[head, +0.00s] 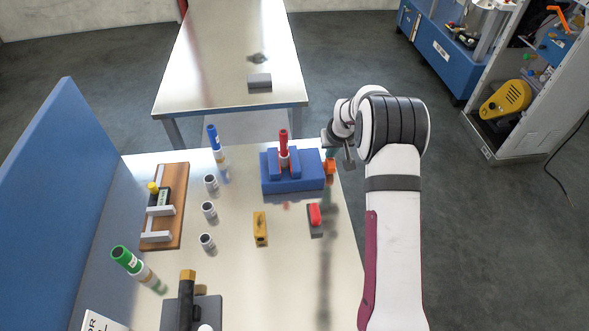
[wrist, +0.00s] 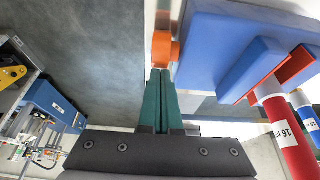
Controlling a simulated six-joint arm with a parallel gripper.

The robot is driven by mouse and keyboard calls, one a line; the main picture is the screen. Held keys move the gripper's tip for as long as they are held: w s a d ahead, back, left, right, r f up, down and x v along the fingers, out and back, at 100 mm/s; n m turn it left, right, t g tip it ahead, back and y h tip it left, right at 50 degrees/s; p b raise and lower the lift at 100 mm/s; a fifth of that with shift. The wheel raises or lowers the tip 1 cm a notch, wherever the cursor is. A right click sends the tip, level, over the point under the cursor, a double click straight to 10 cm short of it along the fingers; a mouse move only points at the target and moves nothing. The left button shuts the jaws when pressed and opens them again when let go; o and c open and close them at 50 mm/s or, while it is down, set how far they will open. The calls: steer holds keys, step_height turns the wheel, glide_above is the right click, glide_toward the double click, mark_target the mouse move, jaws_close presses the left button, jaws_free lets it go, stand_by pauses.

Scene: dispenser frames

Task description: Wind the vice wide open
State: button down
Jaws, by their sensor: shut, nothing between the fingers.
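The blue vice (head: 292,183) stands at the table's far right corner, with a red tube (head: 283,142) upright between its two jaws. In the wrist view the vice (wrist: 212,50) shows red-lined jaws around the red tube (wrist: 290,140); whether they press on it I cannot tell. The vice's orange handle (head: 330,167) sticks out on its right side, and it also shows in the wrist view (wrist: 163,50). My gripper (head: 331,153) is shut and empty, its teal fingertips (wrist: 160,72) right at the orange handle. Whether they touch it I cannot tell.
Near the vice are a blue tube (head: 215,142), several small grey cups (head: 209,209), a yellow block (head: 260,228) and a red-topped switch (head: 315,216). A blue panel (head: 50,200) bounds the left. A second table (head: 215,70) stands behind. Right of the table is open floor.

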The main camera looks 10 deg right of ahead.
steer(key=shift+s+f, duration=0.35)
steer(key=shift+s, duration=0.25)
steer(key=shift+s+r, duration=0.2)
steer(key=shift+s, duration=0.6)
stand_by(1.2)
steer(key=shift+r, duration=0.25)
steer(key=shift+r, duration=0.85)
steer(key=shift+w, duration=0.1)
steer(key=shift+w, duration=1.5)
